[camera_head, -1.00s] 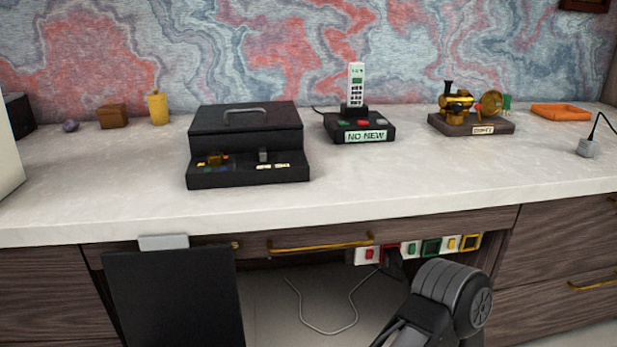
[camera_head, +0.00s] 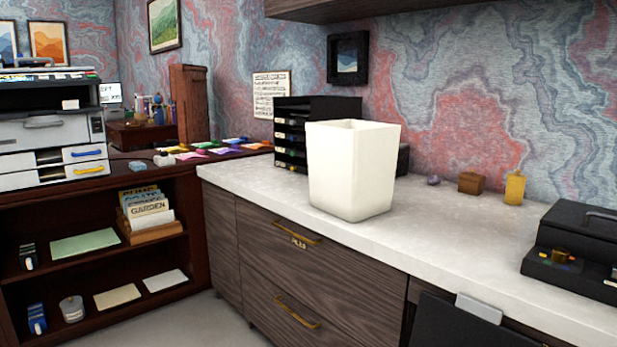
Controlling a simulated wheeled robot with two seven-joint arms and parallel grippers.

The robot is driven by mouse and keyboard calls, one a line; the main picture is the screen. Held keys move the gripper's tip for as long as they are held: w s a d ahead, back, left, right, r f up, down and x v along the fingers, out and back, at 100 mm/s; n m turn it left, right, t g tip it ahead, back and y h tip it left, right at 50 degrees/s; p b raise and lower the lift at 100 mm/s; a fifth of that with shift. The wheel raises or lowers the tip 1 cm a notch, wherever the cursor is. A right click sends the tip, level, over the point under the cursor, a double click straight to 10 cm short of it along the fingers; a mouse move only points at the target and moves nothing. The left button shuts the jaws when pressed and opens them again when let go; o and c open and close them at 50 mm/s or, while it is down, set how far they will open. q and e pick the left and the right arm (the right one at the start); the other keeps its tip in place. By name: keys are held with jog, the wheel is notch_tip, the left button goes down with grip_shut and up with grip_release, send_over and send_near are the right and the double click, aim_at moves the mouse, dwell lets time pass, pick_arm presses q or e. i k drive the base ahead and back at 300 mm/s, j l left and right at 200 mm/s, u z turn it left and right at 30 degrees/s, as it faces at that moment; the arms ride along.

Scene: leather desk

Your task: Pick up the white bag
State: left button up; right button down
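A white, open-topped, square container (camera_head: 352,172) that looks like the white bag stands upright on the pale countertop (camera_head: 450,225), near its left end. It tapers slightly towards the base, and its inside is mostly hidden. Neither of my grippers shows in the head view.
Behind the white container stands a black tiered tray (camera_head: 290,140). To its right are a small brown box (camera_head: 471,183), a yellow candle-like cylinder (camera_head: 515,188) and a black case (camera_head: 575,250). Drawers (camera_head: 290,262) lie below. A dark shelf unit (camera_head: 100,240) stands at left.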

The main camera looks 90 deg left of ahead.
aim_at(352, 163)
jog(key=l+u, duration=0.15)
jog(key=u, duration=0.3)
jog(key=l+u, duration=0.15)
jog(key=u, duration=0.3)
jog(key=l+u, duration=0.1)
jog(key=u, duration=0.35)
jog(key=k+l+u, duration=0.1)
jog(key=u, duration=0.4)
jog(key=k+l+u, duration=0.1)
jog(key=u, duration=0.35)
jog(key=k+u, duration=0.1)
jog(key=u, duration=1.15)
jog(key=i+u, duration=0.6)
jog(key=i, duration=1.85)
jog(key=i+l+z, duration=0.1)
jog(key=i+z, duration=0.3)
jog(key=i, duration=0.3)
jog(key=i+j+z, duration=0.1)
jog(key=i+z, duration=0.3)
jog(key=i, duration=0.3)
jog(key=z, duration=3.55)
